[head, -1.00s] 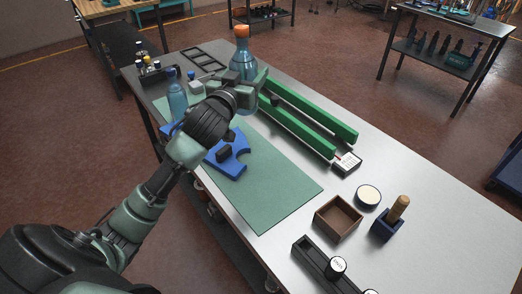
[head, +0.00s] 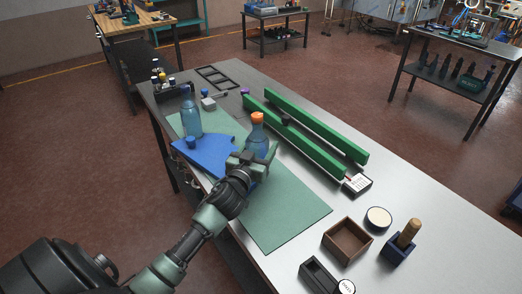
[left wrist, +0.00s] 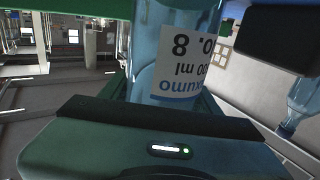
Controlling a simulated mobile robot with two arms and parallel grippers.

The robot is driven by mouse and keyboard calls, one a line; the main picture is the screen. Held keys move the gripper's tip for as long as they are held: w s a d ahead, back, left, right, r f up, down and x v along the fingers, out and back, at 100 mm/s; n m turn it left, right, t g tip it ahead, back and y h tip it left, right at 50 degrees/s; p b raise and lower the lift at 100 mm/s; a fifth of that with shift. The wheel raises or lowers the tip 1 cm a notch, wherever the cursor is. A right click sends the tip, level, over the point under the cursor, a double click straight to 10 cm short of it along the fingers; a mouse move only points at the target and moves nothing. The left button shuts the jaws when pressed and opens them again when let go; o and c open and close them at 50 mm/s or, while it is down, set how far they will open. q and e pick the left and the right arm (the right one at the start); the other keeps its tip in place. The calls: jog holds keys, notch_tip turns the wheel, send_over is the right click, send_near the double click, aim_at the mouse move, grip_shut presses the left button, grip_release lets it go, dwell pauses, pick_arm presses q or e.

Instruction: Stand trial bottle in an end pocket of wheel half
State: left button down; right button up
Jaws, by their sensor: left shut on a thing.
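The blue wheel half (head: 208,153) lies on the green mat; my gripper and the bottle hide its right end. My left gripper (head: 251,160) is shut on a clear blue bottle with an orange cap (head: 257,137), upright at that right end. I cannot tell whether its base is in a pocket or above it. In the left wrist view the held bottle (left wrist: 178,45) fills the middle, its printed label upside down. A second blue bottle with a blue cap (head: 191,119) stands upright behind the wheel half's left part; my right gripper is not in view.
Two green rails (head: 316,125) lie behind and right of the held bottle. A wooden box (head: 347,240), a round white-topped disc (head: 378,218) and a blue holder (head: 400,246) with a wooden handle stand at the right. The mat's front right part (head: 285,215) is clear.

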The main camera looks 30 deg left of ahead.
pick_arm(q)
jog(key=shift+f, duration=0.7)
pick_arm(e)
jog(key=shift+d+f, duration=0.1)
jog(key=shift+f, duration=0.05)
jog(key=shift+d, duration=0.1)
pick_arm(q)
jog(key=shift+f, duration=0.1)
jog(key=shift+c, duration=1.8)
grip_release()
jog(key=shift+f, duration=0.1)
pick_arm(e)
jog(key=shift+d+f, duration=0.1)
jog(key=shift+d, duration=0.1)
